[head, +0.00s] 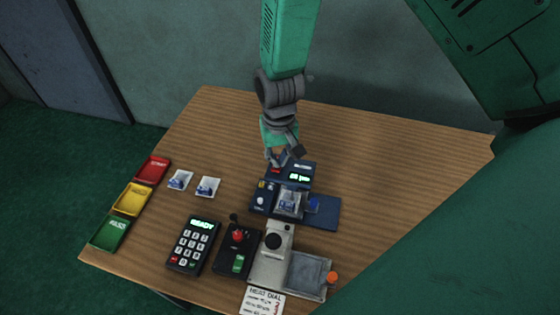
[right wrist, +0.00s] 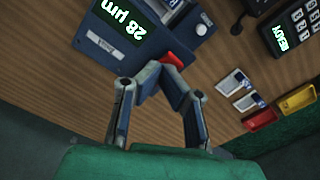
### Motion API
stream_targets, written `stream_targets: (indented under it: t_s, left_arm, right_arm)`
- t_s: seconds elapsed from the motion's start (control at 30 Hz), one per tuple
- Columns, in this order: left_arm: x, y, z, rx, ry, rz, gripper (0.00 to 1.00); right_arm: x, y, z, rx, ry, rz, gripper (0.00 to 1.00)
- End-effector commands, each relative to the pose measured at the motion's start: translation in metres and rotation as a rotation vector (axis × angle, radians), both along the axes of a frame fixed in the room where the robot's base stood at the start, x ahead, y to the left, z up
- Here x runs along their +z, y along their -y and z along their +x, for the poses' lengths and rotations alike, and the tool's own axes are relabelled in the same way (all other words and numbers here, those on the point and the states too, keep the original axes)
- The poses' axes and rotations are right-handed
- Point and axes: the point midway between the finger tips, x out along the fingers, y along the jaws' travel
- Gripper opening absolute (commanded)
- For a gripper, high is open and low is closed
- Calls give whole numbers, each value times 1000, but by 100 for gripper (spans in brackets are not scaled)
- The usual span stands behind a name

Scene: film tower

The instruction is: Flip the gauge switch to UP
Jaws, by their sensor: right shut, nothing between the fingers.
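The gauge (head: 299,167) is a dark blue box with a lit green readout, near the middle of the table. In the right wrist view the gauge (right wrist: 92,45) reads 28 µm. A red switch (right wrist: 172,60) sticks out at its edge; whether it is up or down I cannot tell. My right gripper (head: 280,160) is shut and empty at the gauge's far left corner. In the right wrist view its fingertips (right wrist: 156,68) are close beside the red switch; contact is unclear. My left gripper is not in view.
A keypad (head: 192,243) reading READY, a joystick box (head: 237,250) and a grey dial device (head: 268,265) stand in front. Red, yellow (head: 132,199) and green trays line the left edge. The table's far right is clear.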

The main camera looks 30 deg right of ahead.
Motion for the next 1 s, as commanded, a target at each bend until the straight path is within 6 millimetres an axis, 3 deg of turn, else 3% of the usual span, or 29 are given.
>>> stream_targets:
  t_s: [0.7, 1.0]
  left_arm:
    - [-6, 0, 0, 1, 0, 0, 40]
    - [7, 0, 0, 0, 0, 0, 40]
  right_arm:
    - [-12, 2, 0, 1, 0, 2, 0]
    - [2, 0, 0, 0, 0, -1, 0]
